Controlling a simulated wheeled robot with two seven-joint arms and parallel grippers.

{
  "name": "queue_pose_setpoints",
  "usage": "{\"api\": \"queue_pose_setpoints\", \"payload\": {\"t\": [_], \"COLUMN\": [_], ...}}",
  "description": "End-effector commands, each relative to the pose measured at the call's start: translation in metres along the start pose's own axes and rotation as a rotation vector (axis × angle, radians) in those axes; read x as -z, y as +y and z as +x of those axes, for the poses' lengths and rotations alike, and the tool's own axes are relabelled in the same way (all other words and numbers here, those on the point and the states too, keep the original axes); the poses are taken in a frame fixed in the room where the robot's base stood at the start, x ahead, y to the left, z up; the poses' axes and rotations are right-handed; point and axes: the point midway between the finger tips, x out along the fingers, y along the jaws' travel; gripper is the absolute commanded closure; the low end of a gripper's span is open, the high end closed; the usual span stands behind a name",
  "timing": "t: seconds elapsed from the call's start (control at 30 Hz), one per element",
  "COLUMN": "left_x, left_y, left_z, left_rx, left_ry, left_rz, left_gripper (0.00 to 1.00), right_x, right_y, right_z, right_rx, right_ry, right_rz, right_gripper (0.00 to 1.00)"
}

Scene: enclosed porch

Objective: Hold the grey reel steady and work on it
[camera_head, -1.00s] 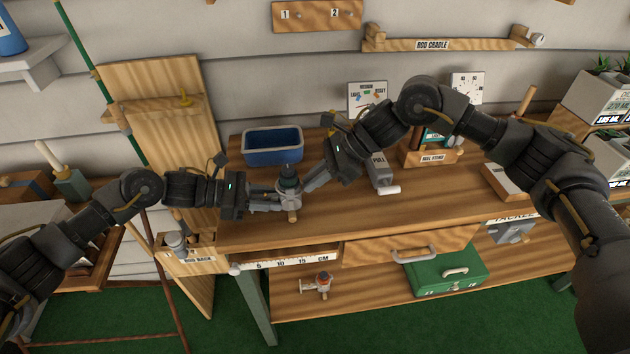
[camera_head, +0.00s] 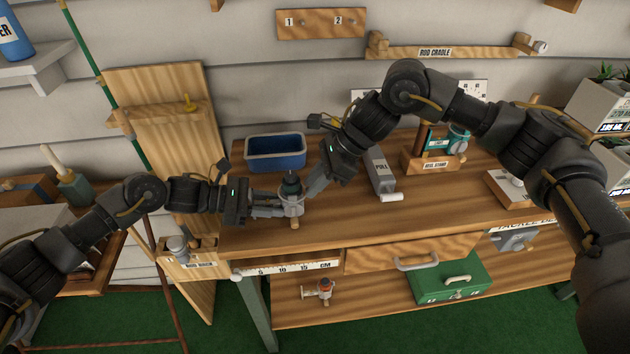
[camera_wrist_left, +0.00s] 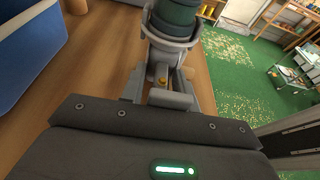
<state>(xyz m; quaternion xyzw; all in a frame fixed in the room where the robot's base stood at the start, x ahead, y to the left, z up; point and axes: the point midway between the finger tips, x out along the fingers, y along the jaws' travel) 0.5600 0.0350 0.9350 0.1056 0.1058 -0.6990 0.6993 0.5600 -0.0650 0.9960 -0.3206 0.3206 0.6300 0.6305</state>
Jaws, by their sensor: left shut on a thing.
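The grey reel (camera_head: 291,206) has a dark green top and stands near the left end of the wooden workbench (camera_head: 350,232). In the left wrist view the reel (camera_wrist_left: 170,38) is at the top, with its upper end cut off by the frame.
A blue bin (camera_head: 275,166) stands behind the reel. A grey lever block marked PULL (camera_head: 381,178) and the reel stand (camera_head: 430,164) are to the right. The bench front is clear.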

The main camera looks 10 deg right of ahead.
Motion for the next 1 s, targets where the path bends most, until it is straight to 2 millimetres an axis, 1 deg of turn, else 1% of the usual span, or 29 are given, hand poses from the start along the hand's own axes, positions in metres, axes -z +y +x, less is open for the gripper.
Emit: {"api": "queue_pose_setpoints", "payload": {"t": [0.03,0.07,0.1,0.33,0.47,0.57,0.8,0.9,1.0], "left_x": [0.0,0.0,0.0,0.0,0.0,0.0,0.0,0.0,0.0], "left_y": [0.0,0.0,0.0,0.0,0.0,0.0,0.0,0.0,0.0], "left_z": [0.0,0.0,0.0,0.0,0.0,0.0,0.0,0.0,0.0], "left_rx": [0.0,0.0,0.001,0.001,0.001,0.001,0.0,0.001,0.001], "left_ry": [0.0,0.0,0.0,0.0,0.0,0.0,0.0,0.0,0.0], "left_rz": [0.0,0.0,0.0,0.0,0.0,0.0,0.0,0.0,0.0], "left_gripper": [0.82,0.82,0.82,0.82,0.82,0.82,0.82,0.82,0.82], "right_x": [0.0,0.0,0.0,0.001,0.001,0.0,0.0,0.0,0.0], "right_y": [0.0,0.0,0.0,0.0,-0.001,-0.001,-0.001,-0.001,-0.001], "right_z": [0.0,0.0,0.0,0.0,-0.008,-0.024,-0.075,-0.093,-0.107], "right_rx": [0.0,0.0,0.0,0.0,0.002,0.004,0.005,0.004,0.003], "right_ry": [0.0,0.0,0.0,0.001,0.001,0.0,0.0,0.001,0.002], "right_rz": [0.0,0.0,0.0,0.001,0.001,0.0,0.0,0.0,0.001], "right_gripper": [0.69,0.65,0.64,0.64,0.64,0.64,0.64,0.64,0.64]}}
